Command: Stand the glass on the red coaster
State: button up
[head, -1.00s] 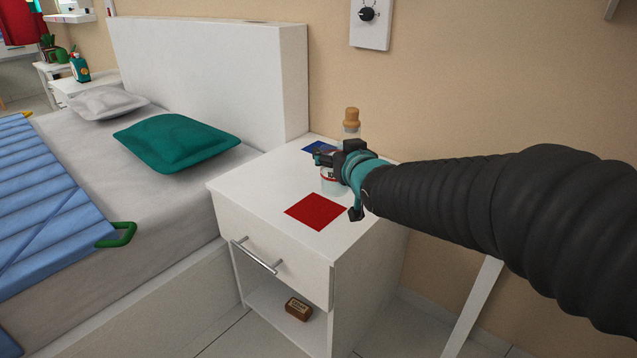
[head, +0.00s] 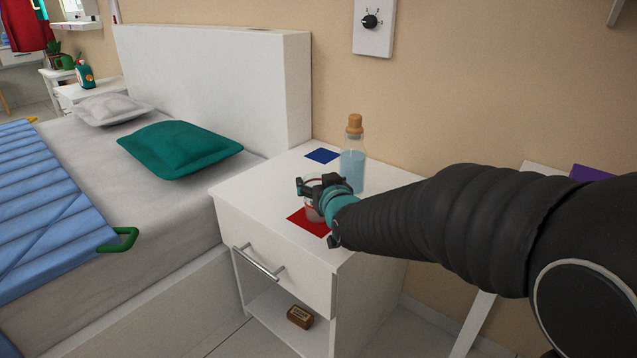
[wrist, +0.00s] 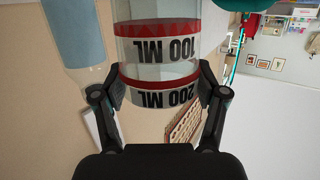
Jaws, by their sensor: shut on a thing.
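The glass (wrist: 160,50) is clear, with red bands and labels reading 100 ML and 200 ML. In the wrist view it stands between the two fingers of my gripper (wrist: 160,95), which is shut on it. In the head view my gripper (head: 318,184) is over the nightstand, and the lower part of the glass (head: 312,213) shows below it. The red coaster (head: 316,228) lies flat on the nightstand top, directly under or behind the glass and partly hidden by it and my gripper. I cannot tell whether the glass touches the coaster.
A corked bottle of pale blue liquid (head: 352,170) stands behind the gripper on the nightstand (head: 245,195), beside a blue square (head: 322,156). The bed with a green pillow (head: 180,148) is to the left. A brown box (head: 300,316) sits on the lower shelf.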

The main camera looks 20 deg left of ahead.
jog(key=shift+f, duration=0.15)
jog(key=o, duration=1.8)
jog(key=shift+c, duration=0.2)
jog(key=shift+r, duration=0.3)
jog(key=v, duration=1.2)
